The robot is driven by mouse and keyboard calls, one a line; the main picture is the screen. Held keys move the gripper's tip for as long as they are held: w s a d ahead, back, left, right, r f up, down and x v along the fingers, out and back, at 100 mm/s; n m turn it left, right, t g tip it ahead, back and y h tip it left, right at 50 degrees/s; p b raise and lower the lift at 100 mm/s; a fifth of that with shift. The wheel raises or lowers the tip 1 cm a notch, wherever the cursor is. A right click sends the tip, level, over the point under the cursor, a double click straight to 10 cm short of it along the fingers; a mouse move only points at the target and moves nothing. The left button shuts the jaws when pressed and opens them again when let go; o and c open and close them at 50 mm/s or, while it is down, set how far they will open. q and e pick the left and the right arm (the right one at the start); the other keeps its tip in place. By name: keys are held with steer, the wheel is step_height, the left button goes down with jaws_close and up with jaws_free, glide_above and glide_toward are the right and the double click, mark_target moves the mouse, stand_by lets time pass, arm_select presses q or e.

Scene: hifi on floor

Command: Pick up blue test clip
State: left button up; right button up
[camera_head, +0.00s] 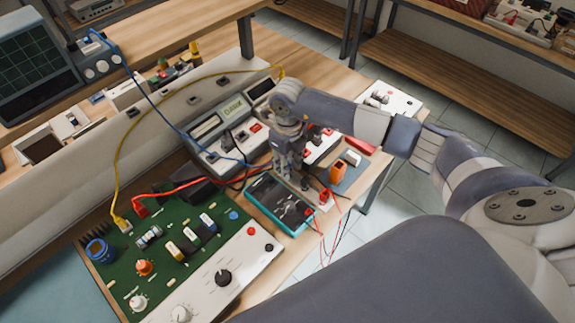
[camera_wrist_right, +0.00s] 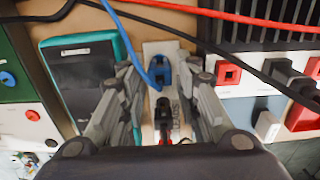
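The blue test clip (camera_wrist_right: 160,72) lies on a pale strip (camera_wrist_right: 152,48) in the right wrist view, with a blue cable running up from it. My right gripper (camera_wrist_right: 164,84) is open, its fingers on either side of the strip and the clip. I see no contact with the clip. A black clip (camera_wrist_right: 163,108) lies just below the blue one, also between the fingers. In the head view my right gripper (camera_head: 289,172) points down beside the teal-edged meter (camera_head: 270,213), and I cannot make out the blue clip there. My left gripper is not in view.
A green circuit board (camera_head: 190,225) with knobs and wires lies at the left. The grey bench instrument (camera_head: 215,135) stands behind the gripper. An orange block (camera_head: 337,172) sits to its right. Red, black, blue and yellow cables cross the crowded bench.

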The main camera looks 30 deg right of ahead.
steer(key=shift+f, duration=0.8)
steer(key=shift+c, duration=0.8)
steer(key=c, duration=0.5)
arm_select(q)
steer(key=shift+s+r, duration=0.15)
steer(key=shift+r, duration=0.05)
